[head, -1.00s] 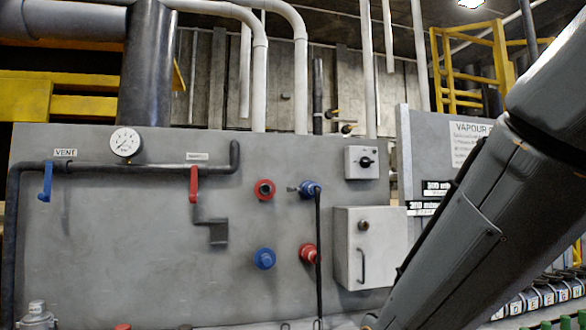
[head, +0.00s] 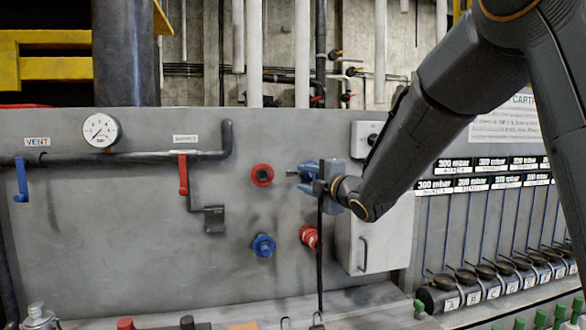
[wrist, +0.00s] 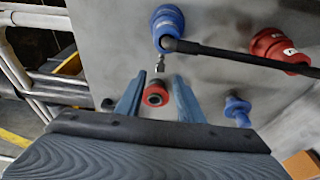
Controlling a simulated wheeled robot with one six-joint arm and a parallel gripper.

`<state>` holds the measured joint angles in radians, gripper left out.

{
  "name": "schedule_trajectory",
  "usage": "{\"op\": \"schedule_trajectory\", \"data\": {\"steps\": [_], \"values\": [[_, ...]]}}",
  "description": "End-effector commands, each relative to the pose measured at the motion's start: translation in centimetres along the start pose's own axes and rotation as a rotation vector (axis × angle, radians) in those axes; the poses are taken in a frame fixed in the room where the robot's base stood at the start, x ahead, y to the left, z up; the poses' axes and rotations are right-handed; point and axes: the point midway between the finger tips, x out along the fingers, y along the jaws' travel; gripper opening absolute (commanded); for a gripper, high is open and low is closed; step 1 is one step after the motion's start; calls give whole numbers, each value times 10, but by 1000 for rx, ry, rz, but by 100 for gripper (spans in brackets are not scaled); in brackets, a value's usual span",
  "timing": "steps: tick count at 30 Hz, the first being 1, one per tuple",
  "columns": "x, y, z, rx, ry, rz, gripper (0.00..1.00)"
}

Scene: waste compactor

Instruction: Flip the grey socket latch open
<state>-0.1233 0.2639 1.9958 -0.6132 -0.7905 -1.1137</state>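The grey socket latch (wrist: 160,62) is a small metal lever sticking out of the blue socket (wrist: 167,24) in the wrist view. In the head view the latch (head: 292,173) shows as a small tip left of my gripper (head: 302,176), which mostly hides its socket. My gripper (wrist: 159,76) is open and empty, its two blue fingers apart. In the wrist view the fingertips lie just below the latch, one to each side. I cannot tell whether they touch it. A black cable (head: 320,245) hangs from the socket.
A red socket (head: 262,175) is left of my gripper. A blue socket (head: 263,246) and another red socket (head: 309,237) are below. A grey cabinet (head: 385,245) stands close on the right.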

Motion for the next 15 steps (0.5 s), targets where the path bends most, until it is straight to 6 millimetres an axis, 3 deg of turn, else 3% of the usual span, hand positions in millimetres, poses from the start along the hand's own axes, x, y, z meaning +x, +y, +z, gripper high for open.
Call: {"op": "schedule_trajectory", "data": {"steps": [15], "values": [[65, 1, -1, 2, 1, -1, 34]]}}
